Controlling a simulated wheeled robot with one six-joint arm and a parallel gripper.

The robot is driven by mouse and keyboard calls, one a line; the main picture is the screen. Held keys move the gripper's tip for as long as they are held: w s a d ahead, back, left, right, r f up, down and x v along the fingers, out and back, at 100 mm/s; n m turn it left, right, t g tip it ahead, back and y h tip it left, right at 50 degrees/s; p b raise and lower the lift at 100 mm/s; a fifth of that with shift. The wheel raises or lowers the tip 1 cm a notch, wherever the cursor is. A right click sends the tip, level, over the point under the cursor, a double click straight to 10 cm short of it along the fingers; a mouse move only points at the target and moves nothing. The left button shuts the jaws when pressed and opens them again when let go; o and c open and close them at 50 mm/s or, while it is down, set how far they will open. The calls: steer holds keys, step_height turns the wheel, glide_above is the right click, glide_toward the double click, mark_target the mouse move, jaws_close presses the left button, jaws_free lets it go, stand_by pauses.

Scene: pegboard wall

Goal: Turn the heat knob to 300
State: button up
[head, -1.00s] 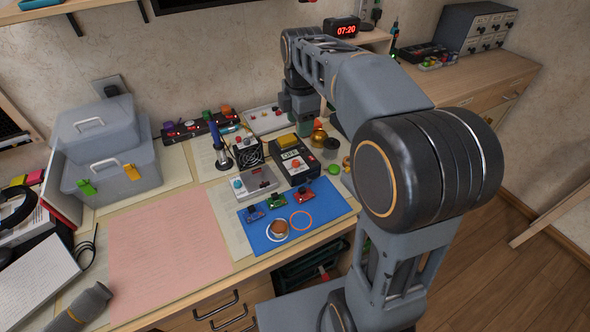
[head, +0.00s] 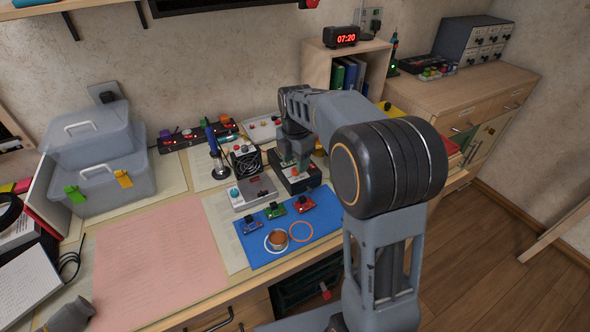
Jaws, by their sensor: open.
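A black station box (head: 299,184) sits on the desk behind the blue mat. In the earlier view it shows a lit display and a red knob on its top face. I cannot tell whether the fingers touch the knob. A grey box (head: 252,192) with a teal knob (head: 234,193) and a red knob (head: 253,180) stands just left of it.
A blue mat (head: 270,254) with small circuit boards and a round tin lies in front. A soldering iron in its stand (head: 216,160) and a black fan unit (head: 244,162) stand to the left. A pink mat (head: 155,255) leaves free room. A shelf (head: 320,67) stands behind my arm.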

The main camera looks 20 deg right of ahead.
steer(key=shift+f, duration=1.35)
steer(key=shift+c, duration=0.2)
steer(key=c, duration=0.9)
